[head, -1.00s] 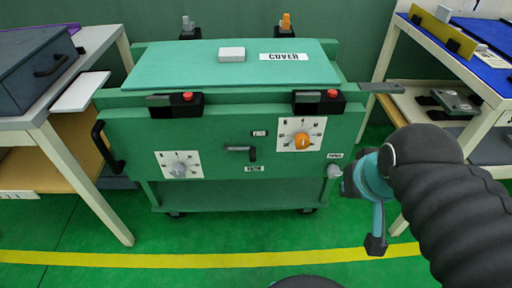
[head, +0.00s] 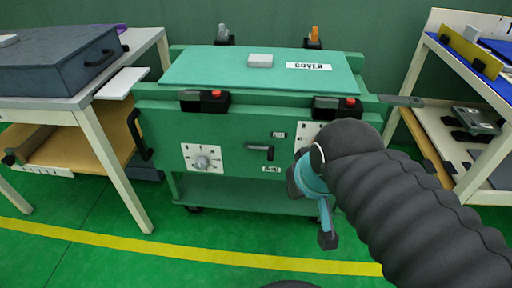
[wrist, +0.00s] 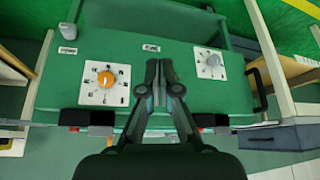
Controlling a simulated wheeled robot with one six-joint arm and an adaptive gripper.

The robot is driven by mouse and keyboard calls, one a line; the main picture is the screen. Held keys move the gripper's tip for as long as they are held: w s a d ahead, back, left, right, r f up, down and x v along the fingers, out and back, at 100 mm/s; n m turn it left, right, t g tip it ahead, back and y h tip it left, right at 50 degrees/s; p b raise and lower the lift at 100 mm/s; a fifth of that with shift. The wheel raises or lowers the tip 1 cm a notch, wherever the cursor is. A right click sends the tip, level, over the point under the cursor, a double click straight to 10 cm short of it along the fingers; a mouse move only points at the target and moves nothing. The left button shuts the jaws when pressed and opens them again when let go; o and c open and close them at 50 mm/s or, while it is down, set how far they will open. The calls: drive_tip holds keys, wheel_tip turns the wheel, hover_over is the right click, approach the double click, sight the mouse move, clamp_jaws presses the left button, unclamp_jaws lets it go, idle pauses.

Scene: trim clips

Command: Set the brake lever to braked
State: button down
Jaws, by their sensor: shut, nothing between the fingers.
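The brake lever (head: 260,150), a dark handle with a bent right end, lies about level on the green cart's front panel. A small label (head: 278,134) sits above it and another label (head: 271,168) below it, both too small to read surely. My gripper (wrist: 160,68) is shut and empty in the wrist view, pointing at the panel between the two dials. It hides the lever there; one label (wrist: 151,47) shows beside the fingertips. In the head view my arm is right of the lever; I cannot tell whether the fingers touch it.
A grey dial (head: 203,159) is left of the lever; an orange dial (wrist: 106,79) shows in the wrist view. Black latches with red buttons (head: 206,101) line the cart's upper edge. Tables (head: 120,160) flank the cart.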

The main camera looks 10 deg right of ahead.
drive_tip(key=shift+d, duration=0.1)
wheel_tip(320, 180, up, 4)
drive_tip(key=m+g+h+b, duration=0.25)
drive_tip(key=m+g, duration=0.35)
drive_tip(key=m, duration=1.6)
hover_over(273, 153)
drive_tip(key=shift+d+f+y, duration=0.1)
drive_tip(key=shift+d+y, duration=0.05)
drive_tip(key=shift+y, duration=0.1)
drive_tip(key=shift+s, duration=0.1)
drive_tip(key=f, duration=0.3)
drive_tip(key=d+f+b, duration=0.1)
drive_tip(key=f, duration=0.3)
drive_tip(key=d+f+b, duration=0.1)
drive_tip(key=f, duration=0.2)
drive_tip(key=shift+s+f, duration=0.15)
drive_tip(key=shift+s, duration=0.2)
drive_tip(key=shift+w+a+f, duration=0.25)
drive_tip(key=shift+a+f, duration=0.55)
drive_tip(key=shift+f, duration=0.05)
drive_tip(key=shift+w+a+f, duration=0.15)
drive_tip(key=shift+a+f, duration=0.2)
drive_tip(key=shift+f, duration=0.25)
